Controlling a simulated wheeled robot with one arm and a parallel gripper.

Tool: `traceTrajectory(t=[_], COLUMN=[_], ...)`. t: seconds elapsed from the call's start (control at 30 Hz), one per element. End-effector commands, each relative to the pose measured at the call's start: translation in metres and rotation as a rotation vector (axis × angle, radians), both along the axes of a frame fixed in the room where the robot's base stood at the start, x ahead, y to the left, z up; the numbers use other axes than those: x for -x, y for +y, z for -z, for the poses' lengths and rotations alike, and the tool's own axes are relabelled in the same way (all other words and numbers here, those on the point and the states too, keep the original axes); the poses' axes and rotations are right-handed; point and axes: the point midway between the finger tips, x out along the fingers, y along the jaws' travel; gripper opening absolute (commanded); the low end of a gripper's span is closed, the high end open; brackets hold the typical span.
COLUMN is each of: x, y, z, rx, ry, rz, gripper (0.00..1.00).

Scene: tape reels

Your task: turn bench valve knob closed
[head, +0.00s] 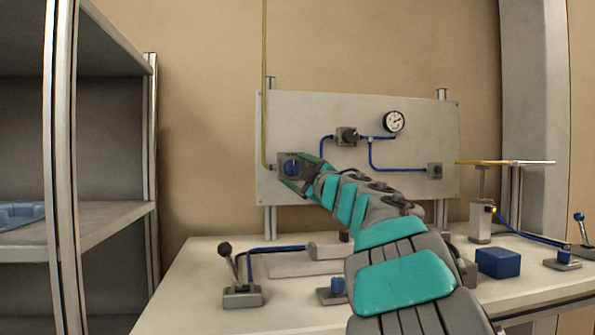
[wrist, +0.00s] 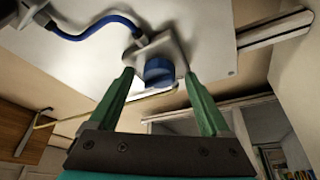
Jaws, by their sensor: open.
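The blue valve knob (head: 291,168) sits on a grey square plate at the lower left of the upright white panel (head: 300,115). In the wrist view the round blue knob (wrist: 159,71) stands out from its plate (wrist: 160,48). My gripper (head: 287,170) reaches to the knob, and its green fingers are open. In the wrist view my gripper (wrist: 158,78) has one finger on each side of the knob, with gaps visible. I cannot tell how deep the knob lies between the fingertips.
The panel also carries a black valve (head: 347,136), a gauge (head: 394,121) and blue tubing. A yellow pipe (head: 264,70) runs up beside the knob. The bench (head: 195,290) holds a lever (head: 240,285) and a blue block (head: 498,263). A grey shelf (head: 110,225) stands at the left.

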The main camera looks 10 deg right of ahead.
Motion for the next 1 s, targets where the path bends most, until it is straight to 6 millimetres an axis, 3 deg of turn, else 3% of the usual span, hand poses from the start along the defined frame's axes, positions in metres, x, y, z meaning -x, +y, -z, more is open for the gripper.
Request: traceTrajectory(t=[0.13,0.87,1.0], x=[0.0004,0.0005,0.0005], y=[0.0,0.0003,0.0002], z=[-0.0001,0.0003,0.0001], rx=[0.0,0.001,0.004], ry=[0.0,0.0,0.0], rz=[0.0,-0.001,-0.001], gripper=[0.81,0.0,0.0])
